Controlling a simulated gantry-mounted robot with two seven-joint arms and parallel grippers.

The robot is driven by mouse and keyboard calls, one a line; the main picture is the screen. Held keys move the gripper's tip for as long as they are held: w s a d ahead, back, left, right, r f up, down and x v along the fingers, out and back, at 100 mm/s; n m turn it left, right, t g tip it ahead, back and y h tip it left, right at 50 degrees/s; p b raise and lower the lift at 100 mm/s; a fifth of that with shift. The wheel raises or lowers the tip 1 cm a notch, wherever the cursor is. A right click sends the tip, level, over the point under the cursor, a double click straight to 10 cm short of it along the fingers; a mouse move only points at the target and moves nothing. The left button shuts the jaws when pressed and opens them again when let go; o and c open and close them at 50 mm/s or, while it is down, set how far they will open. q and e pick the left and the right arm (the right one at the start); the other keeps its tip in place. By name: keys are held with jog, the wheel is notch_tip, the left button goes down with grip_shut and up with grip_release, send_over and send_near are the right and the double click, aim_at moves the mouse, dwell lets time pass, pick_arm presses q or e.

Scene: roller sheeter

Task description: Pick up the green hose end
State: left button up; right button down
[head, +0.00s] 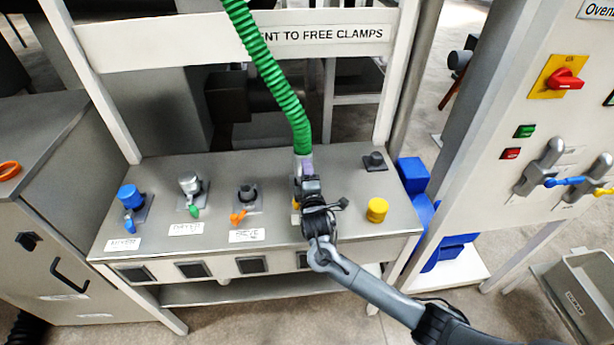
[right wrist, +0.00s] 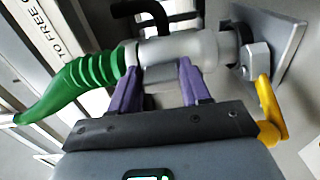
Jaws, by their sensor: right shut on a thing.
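The green hose (head: 272,72) hangs down from the top in the head view and ends in a pale grey coupling (right wrist: 205,48). My right gripper (head: 304,170) is shut on this hose end, with its purple fingers (right wrist: 160,82) at the coupling in the right wrist view. The coupling's far end meets, or nearly meets, a dark port with a grey hex fitting (right wrist: 257,60) and a yellow lever (right wrist: 268,105). My gripper and wrist hide most of that port in the head view. My left gripper is not in view.
The bench top (head: 215,165) bears a blue-capped port (head: 130,195), a silver port (head: 190,184) and a dark port with an orange lever (head: 247,195). A yellow cap (head: 377,209) stands right of my gripper. A panel with switches (head: 570,130) rises at the right.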

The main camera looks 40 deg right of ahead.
notch_tip(320, 180, up, 2)
jog(key=shift+r, duration=0.1)
jog(key=s+d+r+p, duration=0.3)
jog(key=s+d+r, duration=0.2)
jog(key=s, duration=0.5)
jog(key=shift+s+d+r+p, duration=0.2)
jog(key=shift+r+p, duration=0.15)
jog(key=shift+r, duration=0.35)
